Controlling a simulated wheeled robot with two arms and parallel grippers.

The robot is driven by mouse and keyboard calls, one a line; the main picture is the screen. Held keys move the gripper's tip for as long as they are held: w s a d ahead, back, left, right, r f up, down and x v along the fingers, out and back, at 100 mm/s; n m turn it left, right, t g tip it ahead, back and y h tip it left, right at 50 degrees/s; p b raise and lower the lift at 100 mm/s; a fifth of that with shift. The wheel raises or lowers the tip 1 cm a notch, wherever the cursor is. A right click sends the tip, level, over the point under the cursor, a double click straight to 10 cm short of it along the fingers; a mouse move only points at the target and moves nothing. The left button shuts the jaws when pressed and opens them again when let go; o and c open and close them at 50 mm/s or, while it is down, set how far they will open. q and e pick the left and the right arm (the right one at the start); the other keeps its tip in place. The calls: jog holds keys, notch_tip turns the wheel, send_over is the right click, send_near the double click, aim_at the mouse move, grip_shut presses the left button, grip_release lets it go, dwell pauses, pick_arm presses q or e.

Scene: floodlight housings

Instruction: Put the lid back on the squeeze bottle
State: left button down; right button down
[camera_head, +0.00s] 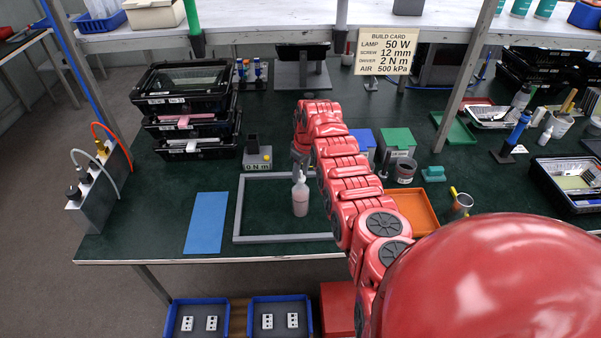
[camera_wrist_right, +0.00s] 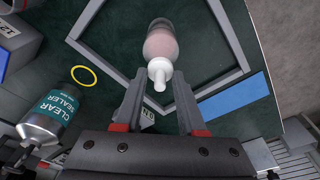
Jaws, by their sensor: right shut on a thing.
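The squeeze bottle (camera_head: 300,202) has a pale pink body and stands upright inside the grey square frame, near the table's front. It also shows in the right wrist view (camera_wrist_right: 164,43). Its white nozzle lid (camera_wrist_right: 159,72) is at the bottle's top, between the fingertips of my right gripper (camera_wrist_right: 159,85). In the head view that gripper (camera_head: 301,163) is at the bottle's top, partly hidden by its own arm. It is shut on the lid. I cannot tell whether the lid is seated or just resting on the neck. My left gripper is not in view.
The grey frame (camera_head: 236,210) surrounds the bottle, with a blue mat (camera_head: 206,223) to its left. A clear sealer container (camera_wrist_right: 50,110) and a yellow ring (camera_wrist_right: 84,76) are near the gripper. Stacked black trays (camera_head: 190,110) stand at back left, an orange tray (camera_head: 415,208) at right.

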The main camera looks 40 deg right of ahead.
dwell(0.4)
jog(key=shift+c, duration=2.1)
grip_release()
jog(key=shift+o, duration=0.3)
jog(key=o, duration=0.4)
jog(key=shift+c, duration=0.2)
jog(key=shift+r+p, duration=0.4)
jog(key=shift+r, duration=3.1)
